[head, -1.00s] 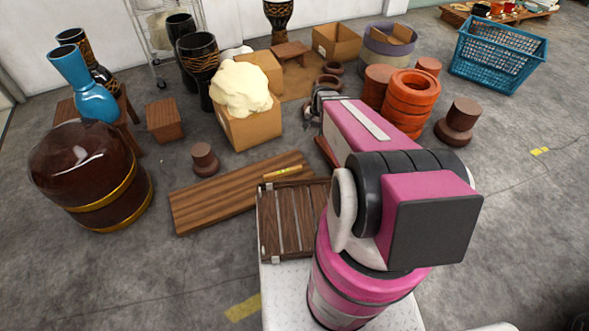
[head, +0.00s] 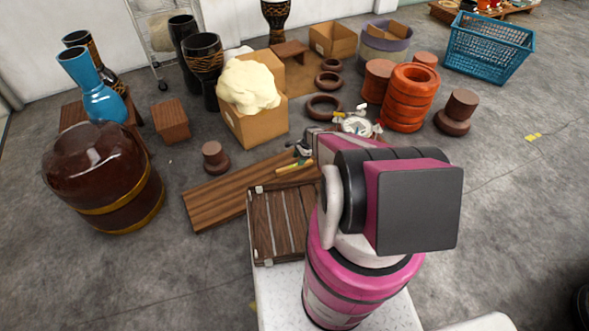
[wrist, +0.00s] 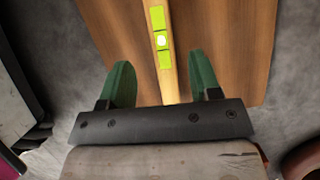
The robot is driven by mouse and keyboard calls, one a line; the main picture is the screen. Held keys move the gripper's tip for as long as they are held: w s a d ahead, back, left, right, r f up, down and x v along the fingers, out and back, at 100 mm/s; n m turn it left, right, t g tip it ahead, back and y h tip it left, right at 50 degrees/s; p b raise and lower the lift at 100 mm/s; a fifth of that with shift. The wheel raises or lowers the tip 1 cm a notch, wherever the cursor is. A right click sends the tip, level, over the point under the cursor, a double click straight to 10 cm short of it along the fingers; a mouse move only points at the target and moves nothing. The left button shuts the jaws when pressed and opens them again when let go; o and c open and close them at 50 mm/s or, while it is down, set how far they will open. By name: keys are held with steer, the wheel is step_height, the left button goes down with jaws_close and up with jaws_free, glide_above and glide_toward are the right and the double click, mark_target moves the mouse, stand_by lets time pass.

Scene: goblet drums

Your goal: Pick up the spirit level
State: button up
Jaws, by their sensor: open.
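The spirit level is a slim yellow bar with bright green vial windows. In the wrist view the spirit level (wrist: 160,45) lies on a brown wooden board (wrist: 235,50) and runs away from me between my fingers. In the head view the spirit level (head: 294,166) lies on the board (head: 222,196), partly hidden by my gripper. My gripper (wrist: 162,82) is open, with one green finger on each side of the level's line and gaps to both. I cannot tell its exact height above the level. In the head view my gripper (head: 301,150) is small and over the level's far side.
A slatted wooden crate (head: 262,225) stands close in front of the board. A small brown pedestal (head: 215,158) stands behind the board's left part. A cardboard box (head: 255,125) with a pale lump is behind. Tyre-like rings (head: 323,106) and an orange stack (head: 408,98) stand farther right.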

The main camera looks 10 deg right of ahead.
mark_target(295, 165)
steer(key=shift+x, duration=3.4)
steer(key=shift+w, duration=0.15)
steer(key=c, duration=1.1)
